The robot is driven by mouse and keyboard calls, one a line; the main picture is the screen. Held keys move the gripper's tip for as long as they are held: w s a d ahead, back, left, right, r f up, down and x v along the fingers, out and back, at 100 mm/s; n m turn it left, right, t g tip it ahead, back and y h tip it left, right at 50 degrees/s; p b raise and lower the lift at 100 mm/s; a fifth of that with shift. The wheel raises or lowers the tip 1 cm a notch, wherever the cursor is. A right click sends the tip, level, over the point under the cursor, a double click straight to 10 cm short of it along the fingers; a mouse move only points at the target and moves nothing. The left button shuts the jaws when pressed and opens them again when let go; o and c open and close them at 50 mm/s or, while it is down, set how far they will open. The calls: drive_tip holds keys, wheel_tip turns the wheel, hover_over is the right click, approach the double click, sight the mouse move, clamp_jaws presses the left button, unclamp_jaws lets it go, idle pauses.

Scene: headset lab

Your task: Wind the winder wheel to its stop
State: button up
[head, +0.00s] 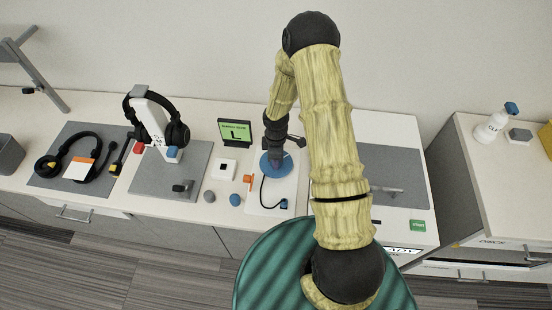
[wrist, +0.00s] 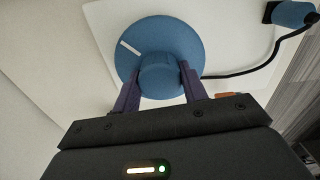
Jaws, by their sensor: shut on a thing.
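The winder wheel is a blue disc (head: 284,167) on a white base plate (head: 265,198), partly hidden by my arm in the head view. In the wrist view the wheel (wrist: 190,40) has a raised round knob (wrist: 160,72) and a white mark (wrist: 130,48) at its upper left. My gripper (wrist: 160,85) reaches down over the wheel, its two purple fingers on either side of the knob and shut on it. A black cable (head: 263,192) runs from the wheel to a blue plug (head: 284,204) on the plate.
A grey panel (head: 375,170) lies right, behind my arm. The white counter's front edge runs below.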

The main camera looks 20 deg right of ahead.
drive_tip(key=m+b, duration=0.1)
drive_tip(key=m, duration=0.3)
drive_tip(key=shift+w+m+b, duration=0.1)
drive_tip(key=shift+m+b, duration=0.2)
drive_tip(key=shift+b, duration=0.05)
drive_tip(key=m+b, duration=0.1)
drive_tip(key=m, duration=0.3)
drive_tip(key=shift+r, duration=0.1)
drive_tip(key=o, duration=1)
drive_tip(key=shift+c, duration=0.2)
wheel_tip(320, 180, up, 17)
drive_tip(key=b, duration=0.2)
drive_tip(key=shift+r, duration=0.2)
